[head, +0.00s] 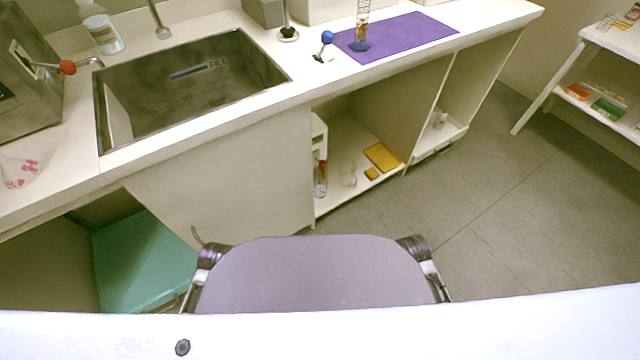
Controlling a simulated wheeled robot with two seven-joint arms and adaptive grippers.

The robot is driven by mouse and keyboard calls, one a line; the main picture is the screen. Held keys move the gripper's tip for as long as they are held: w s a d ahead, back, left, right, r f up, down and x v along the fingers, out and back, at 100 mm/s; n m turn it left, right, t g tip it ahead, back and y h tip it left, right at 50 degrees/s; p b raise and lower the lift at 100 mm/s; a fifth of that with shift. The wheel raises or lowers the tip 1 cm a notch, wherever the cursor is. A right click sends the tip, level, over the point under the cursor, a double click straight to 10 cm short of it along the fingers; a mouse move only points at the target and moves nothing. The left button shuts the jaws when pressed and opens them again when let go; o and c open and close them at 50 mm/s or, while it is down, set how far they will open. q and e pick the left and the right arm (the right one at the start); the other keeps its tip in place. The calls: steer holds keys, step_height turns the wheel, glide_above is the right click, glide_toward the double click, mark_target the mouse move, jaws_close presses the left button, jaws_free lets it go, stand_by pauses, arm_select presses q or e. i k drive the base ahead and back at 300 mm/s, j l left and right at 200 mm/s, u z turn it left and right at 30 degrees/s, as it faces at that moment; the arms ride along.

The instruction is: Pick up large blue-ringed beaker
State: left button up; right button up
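I cannot make out a large blue-ringed beaker for certain. A tall narrow clear vessel (362,28) with orange markings and a blue base stands on the purple mat (420,32), its top cut off by the picture's edge. A clear, faint glass-like thing (347,173) sits on the low cabinet shelf; I see no blue ring on it. Neither of my grippers can be made out in the head view.
The counter holds a sink (190,85), a clear bottle (101,30) and a blue-knobbed tap (326,42). Yellow blocks (381,157) lie in the open cabinet. A white shelf unit (605,50) stands at right. The floor (480,200) between is clear.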

mark_target(320, 185)
steer(key=i+l+u, duration=0.4)
steer(key=l, duration=0.6)
steer(key=i+l+u, duration=0.1)
steer(key=l+u, duration=0.3)
steer(key=l, duration=0.65)
steer(key=l+u, duration=0.45)
steer(key=l, duration=0.65)
steer(key=k+l+u, duration=0.1)
steer(key=l+u, duration=0.3)
steer(key=l, duration=0.75)
